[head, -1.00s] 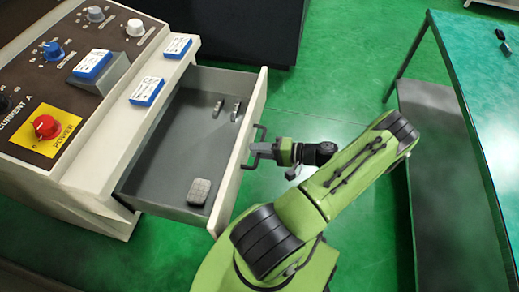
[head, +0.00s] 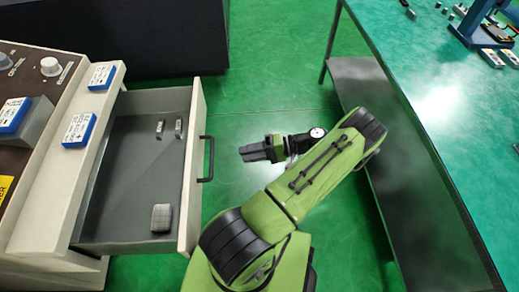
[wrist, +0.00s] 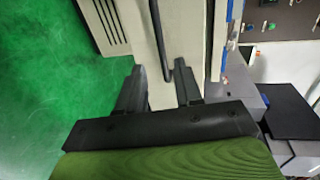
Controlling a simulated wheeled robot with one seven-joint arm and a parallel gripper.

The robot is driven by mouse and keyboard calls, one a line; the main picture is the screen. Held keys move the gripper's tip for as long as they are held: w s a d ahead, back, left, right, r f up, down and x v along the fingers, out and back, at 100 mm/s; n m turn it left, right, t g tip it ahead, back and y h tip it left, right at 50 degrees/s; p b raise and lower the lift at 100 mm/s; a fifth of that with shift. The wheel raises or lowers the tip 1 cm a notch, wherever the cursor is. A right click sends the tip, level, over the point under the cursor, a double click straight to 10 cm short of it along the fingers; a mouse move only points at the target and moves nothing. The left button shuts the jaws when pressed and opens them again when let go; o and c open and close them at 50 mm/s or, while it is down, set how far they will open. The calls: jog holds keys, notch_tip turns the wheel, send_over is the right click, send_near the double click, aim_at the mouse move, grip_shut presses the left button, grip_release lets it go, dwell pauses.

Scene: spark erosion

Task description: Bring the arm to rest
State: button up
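My gripper (head: 242,153) hangs over the green floor to the right of the open drawer (head: 193,178). A visible gap separates its fingertips from the black drawer handle (head: 206,158). In the wrist view my gripper (wrist: 157,70) has its two dark fingers spread with nothing held between them. The handle (wrist: 158,40) also shows there, beyond the fingers on the pale drawer front. My arm is bent, with its elbow to the right of the drawer.
The drawer holds a grey block (head: 161,218) and two small metal pieces. Blue-and-white boxes (head: 80,130) lie on the machine ledge. A teal table (head: 430,90) with a dark lower shelf (head: 400,165) stands right of my arm. Green floor (head: 265,105) lies open behind the gripper.

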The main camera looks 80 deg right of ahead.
jog(key=v, duration=0.3)
jog(key=shift+s, duration=0.1)
dwell(0.6)
